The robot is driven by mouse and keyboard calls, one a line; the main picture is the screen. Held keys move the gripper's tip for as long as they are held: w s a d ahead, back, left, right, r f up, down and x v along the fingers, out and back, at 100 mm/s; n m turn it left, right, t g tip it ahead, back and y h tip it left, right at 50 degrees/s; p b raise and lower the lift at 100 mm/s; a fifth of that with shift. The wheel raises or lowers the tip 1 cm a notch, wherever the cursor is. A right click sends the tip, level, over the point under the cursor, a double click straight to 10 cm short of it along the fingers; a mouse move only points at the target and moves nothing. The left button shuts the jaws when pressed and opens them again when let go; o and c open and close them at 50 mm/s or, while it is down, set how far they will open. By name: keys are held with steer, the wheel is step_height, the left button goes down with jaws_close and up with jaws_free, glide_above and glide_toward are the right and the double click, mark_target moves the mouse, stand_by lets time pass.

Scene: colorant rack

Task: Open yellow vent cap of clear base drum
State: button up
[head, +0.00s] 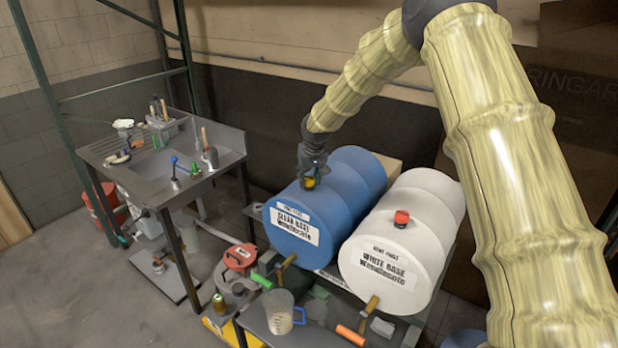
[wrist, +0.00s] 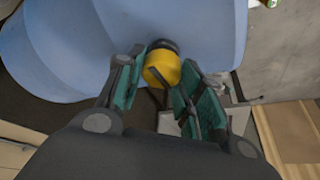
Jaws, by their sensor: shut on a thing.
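The clear base drum (head: 330,203) is a blue drum lying on its side, with a "CLEAR BASE" label on its front end. Its yellow vent cap (head: 310,182) sits on top of the drum, partly hidden by my gripper (head: 312,172). In the wrist view the yellow cap (wrist: 162,68) has a dark ring at its far side, against the blue drum (wrist: 80,45). My gripper's green-padded fingers (wrist: 160,88) stand on either side of the cap and are shut on it. Exact finger contact is hard to see.
A white drum (head: 412,232) with a red cap (head: 401,218) lies to the right of the blue one. A steel sink table (head: 160,165) with tools stands at the left.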

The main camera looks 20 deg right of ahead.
steer(key=n+y, duration=0.1)
steer(key=n, duration=0.1)
steer(key=n+y+b, duration=0.1)
steer(key=n, duration=0.2)
steer(key=shift+s+d+f, duration=0.1)
steer(key=shift+d+f, duration=0.05)
steer(key=shift+f, duration=0.05)
steer(key=n+g+y+b, duration=0.1)
steer(key=n, duration=0.2)
steer(key=shift+d+n+b, duration=0.1)
steer(key=shift+n+b, duration=0.2)
steer(key=shift+b, duration=0.05)
steer(key=n+b, duration=0.1)
steer(key=n, duration=0.1)
steer(key=n+g+y+b, duration=0.1)
steer(key=n, duration=0.2)
steer(key=shift+r+g, duration=0.1)
steer(key=shift+g, duration=0.2)
steer(key=n, duration=0.1)
steer(key=n+g+b, duration=0.1)
steer(key=shift+w+r+n+y, duration=0.1)
steer(key=shift+w+n+y, duration=0.1)
steer(key=shift+n+y, duration=0.1)
steer(key=shift+d+r+n, duration=0.1)
steer(key=shift+n, duration=0.4)
steer(key=shift+c, duration=0.2)
steer(key=shift+r, duration=0.1)
steer(key=o, duration=1)
steer(key=shift+d, duration=0.15)
steer(key=shift+a, duration=0.2)
